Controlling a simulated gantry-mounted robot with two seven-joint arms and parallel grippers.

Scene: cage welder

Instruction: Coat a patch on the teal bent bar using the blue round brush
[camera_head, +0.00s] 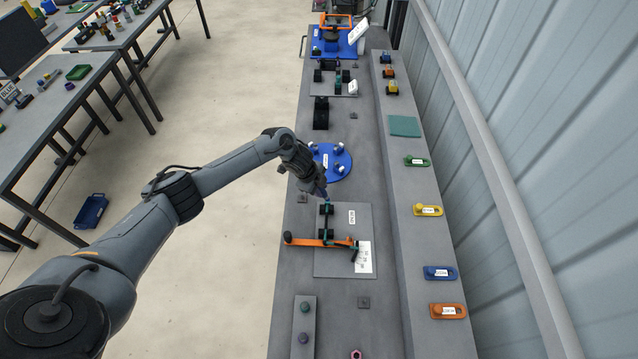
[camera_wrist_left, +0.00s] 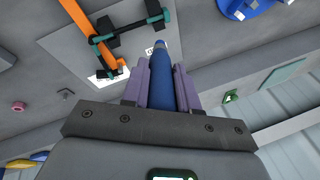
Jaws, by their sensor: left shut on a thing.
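My left gripper (camera_head: 323,191) is shut on the blue round brush, whose blue body and tapered end (camera_wrist_left: 183,88) stick out between the purple finger pads in the left wrist view. In the head view the brush is mostly hidden by the gripper. The teal bent bar (camera_wrist_left: 131,31) is held at black blocks beside an orange bar (camera_wrist_left: 88,35). In the head view the teal bar (camera_head: 327,224) lies on a grey plate (camera_head: 347,214), just below my gripper. The brush looks apart from the bar. My right gripper is not in view.
A blue round fixture (camera_head: 331,174) stands right behind my left gripper. A raised ledge on the right carries green, yellow, blue and orange labelled pieces (camera_head: 428,210) and a teal sheet (camera_head: 405,126). A white paper (camera_head: 364,259) lies on the plate. The wall borders the ledge.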

